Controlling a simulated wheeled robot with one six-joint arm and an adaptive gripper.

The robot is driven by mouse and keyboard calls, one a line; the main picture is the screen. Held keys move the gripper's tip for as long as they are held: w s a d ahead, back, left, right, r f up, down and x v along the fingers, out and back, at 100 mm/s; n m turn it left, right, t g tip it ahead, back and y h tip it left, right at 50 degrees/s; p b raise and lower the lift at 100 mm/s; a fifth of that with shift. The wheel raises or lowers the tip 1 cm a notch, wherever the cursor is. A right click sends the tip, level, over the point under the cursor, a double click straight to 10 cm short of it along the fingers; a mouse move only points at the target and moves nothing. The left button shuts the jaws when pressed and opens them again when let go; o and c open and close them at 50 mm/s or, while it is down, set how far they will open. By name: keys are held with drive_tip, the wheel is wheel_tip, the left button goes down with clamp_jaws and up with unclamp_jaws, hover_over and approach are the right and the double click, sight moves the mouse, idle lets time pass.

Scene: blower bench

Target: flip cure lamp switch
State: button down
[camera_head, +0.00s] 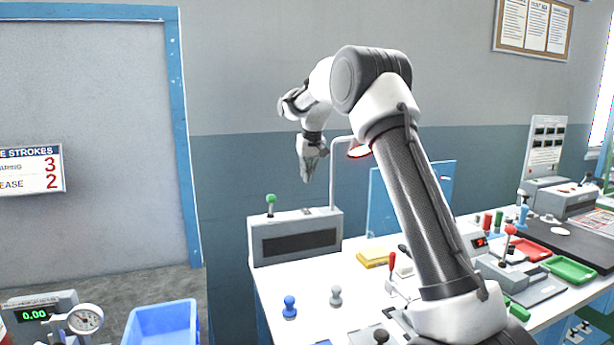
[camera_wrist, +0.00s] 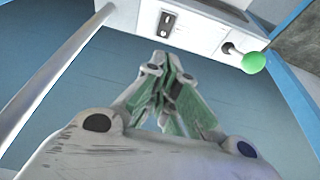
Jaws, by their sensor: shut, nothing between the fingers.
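A grey box (camera_head: 296,237) with a dark front window stands at the back left corner of the bench. The cure lamp (camera_head: 358,152) hangs from a bent white post beside the box and glows red underneath. My gripper (camera_head: 308,180) is shut and empty, pointing down above the box. In the wrist view its fingertips (camera_wrist: 166,58) are together, near the switch in the picture but apart from it.
A green-knobbed lever (camera_head: 270,200) rises from the box's left end and shows in the wrist view (camera_wrist: 254,63). The white lamp post (camera_wrist: 48,85) stands close to my gripper.

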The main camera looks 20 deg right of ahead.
sight(304, 209)
drive_tip(key=x, duration=1)
drive_tip(key=shift+s+f, duration=0.25)
drive_tip(key=shift+f, duration=0.25)
drive_tip(key=shift+w+f, duration=0.1)
drive_tip(key=shift+f, duration=0.25)
drive_tip(key=shift+s+r, duration=0.3)
drive_tip(key=shift+s, duration=0.45)
drive_tip(key=shift+r, duration=0.15)
drive_tip(key=v, duration=1.1)
drive_tip(key=shift+r, duration=0.35)
drive_tip(key=shift+s, duration=0.15)
